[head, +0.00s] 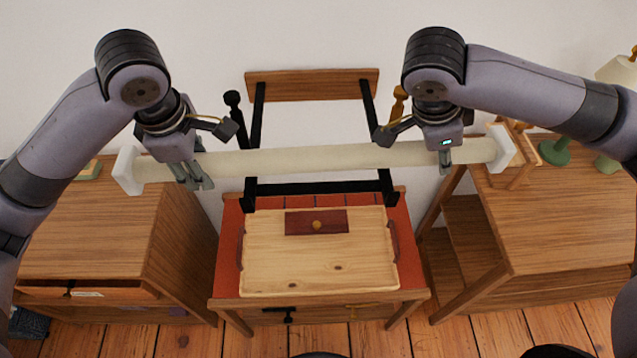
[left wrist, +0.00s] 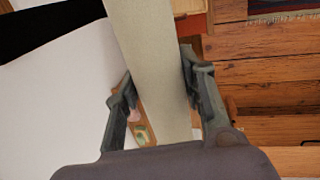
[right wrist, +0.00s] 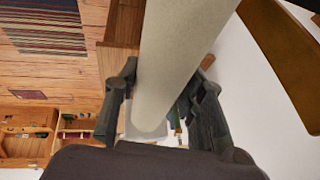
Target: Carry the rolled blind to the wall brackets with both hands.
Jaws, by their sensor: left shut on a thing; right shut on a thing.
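The rolled blind (head: 300,160) is a long cream tube with white square end pieces. It hangs level across the head view, its left end slightly lower in the picture. My left gripper (head: 192,180) is shut around it near its left end. My right gripper (head: 445,160) is shut around it near its right end. The tube also runs between the fingers in the left wrist view (left wrist: 150,60) and the right wrist view (right wrist: 180,60). Behind it is a wooden bar (head: 312,85) with black side bars; I cannot tell whether these are the wall brackets.
Below the blind stands a red-topped table (head: 227,240) with a wooden tray (head: 320,265). A wooden cabinet (head: 110,225) is at the left and a wooden desk (head: 560,225) at the right. Green objects (head: 555,152) and a lamp (head: 618,70) stand on the desk.

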